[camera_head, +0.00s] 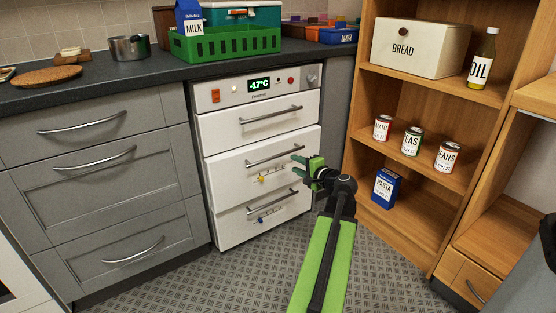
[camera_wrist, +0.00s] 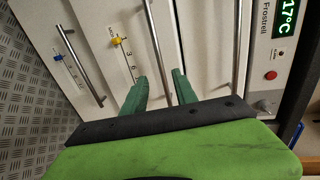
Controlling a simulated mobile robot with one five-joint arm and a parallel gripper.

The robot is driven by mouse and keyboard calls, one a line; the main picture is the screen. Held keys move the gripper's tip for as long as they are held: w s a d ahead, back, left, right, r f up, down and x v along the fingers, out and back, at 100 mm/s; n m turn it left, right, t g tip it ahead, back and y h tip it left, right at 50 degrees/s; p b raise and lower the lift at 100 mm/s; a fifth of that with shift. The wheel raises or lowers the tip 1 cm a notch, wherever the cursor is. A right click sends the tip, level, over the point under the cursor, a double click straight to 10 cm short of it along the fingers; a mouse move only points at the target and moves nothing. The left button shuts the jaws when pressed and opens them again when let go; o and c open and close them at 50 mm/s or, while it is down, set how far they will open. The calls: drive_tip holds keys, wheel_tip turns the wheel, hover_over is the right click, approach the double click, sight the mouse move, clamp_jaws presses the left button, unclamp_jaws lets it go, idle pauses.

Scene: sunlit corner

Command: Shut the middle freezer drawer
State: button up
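The white freezer (camera_head: 255,85) stands under the dark counter, with three drawer fronts. The middle drawer (camera_head: 228,172) carries a bar handle (camera_head: 268,158) and a yellow slider; its front looks slightly forward of the top drawer (camera_head: 235,127), but the gap is hard to judge. My gripper (camera_head: 294,164) is open in front of the middle drawer's right part. In the wrist view, which is turned sideways, the green fingers of my gripper (camera_wrist: 159,76) lie on either side of the middle handle (camera_wrist: 157,40). I cannot tell whether they touch it.
The bottom drawer (camera_head: 232,228) has a blue slider and looks close to shut. Grey cabinets (camera_head: 100,165) stand left of the freezer. A wooden shelf unit (camera_head: 400,195) with cans, a pasta box and a bread box stands close on the right. The patterned floor (camera_head: 215,285) in front is clear.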

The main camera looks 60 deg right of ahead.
sight(279, 156)
drive_tip(key=b+x, duration=0.2)
drive_tip(key=x, duration=1.1)
drive_tip(key=shift+f, duration=0.1)
clamp_jaws()
idle(0.8)
